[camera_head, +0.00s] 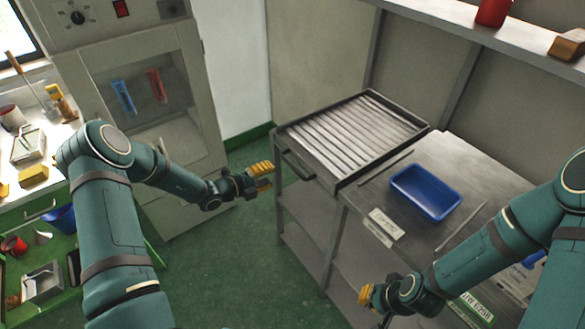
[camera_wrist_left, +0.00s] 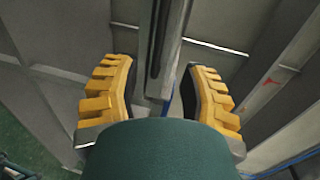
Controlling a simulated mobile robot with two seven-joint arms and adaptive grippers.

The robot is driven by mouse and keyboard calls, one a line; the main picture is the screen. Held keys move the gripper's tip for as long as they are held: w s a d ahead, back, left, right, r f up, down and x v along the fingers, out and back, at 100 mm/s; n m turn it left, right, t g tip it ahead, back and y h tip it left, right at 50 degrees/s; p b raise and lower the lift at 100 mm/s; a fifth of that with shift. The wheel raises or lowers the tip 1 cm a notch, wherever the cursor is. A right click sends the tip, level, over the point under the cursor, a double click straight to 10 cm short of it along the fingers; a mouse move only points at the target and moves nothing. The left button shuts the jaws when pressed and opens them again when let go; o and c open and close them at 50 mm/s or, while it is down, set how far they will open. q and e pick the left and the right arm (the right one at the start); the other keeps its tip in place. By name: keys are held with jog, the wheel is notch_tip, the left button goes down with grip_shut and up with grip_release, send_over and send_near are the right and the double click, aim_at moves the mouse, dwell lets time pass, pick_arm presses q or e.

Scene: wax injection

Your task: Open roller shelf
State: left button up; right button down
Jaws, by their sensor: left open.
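The roller shelf (camera_head: 350,130) is a metal tray of slanted rollers with a dark frame, on top of a grey metal rack in the head view. A dark bar handle (camera_head: 298,165) sits on its front left side. My left gripper (camera_head: 262,176), with yellow fingers, is open and just left of the handle, apart from it in the head view. In the left wrist view the open fingers (camera_wrist_left: 158,95) stand either side of a dark upright bar (camera_wrist_left: 172,45). My right gripper (camera_head: 372,296) is low in front of the bench; its finger gap is unclear.
A blue tray (camera_head: 425,192) and a label plate (camera_head: 385,224) are on the metal bench right of the roller shelf. A glass-doored cabinet (camera_head: 145,90) stands behind my left arm. Green floor (camera_head: 235,265) is free left of the rack.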

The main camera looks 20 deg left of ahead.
aim_at(291, 167)
pick_arm(q)
jog(key=b+x, duration=0.1)
jog(key=x, duration=0.9)
grip_shut()
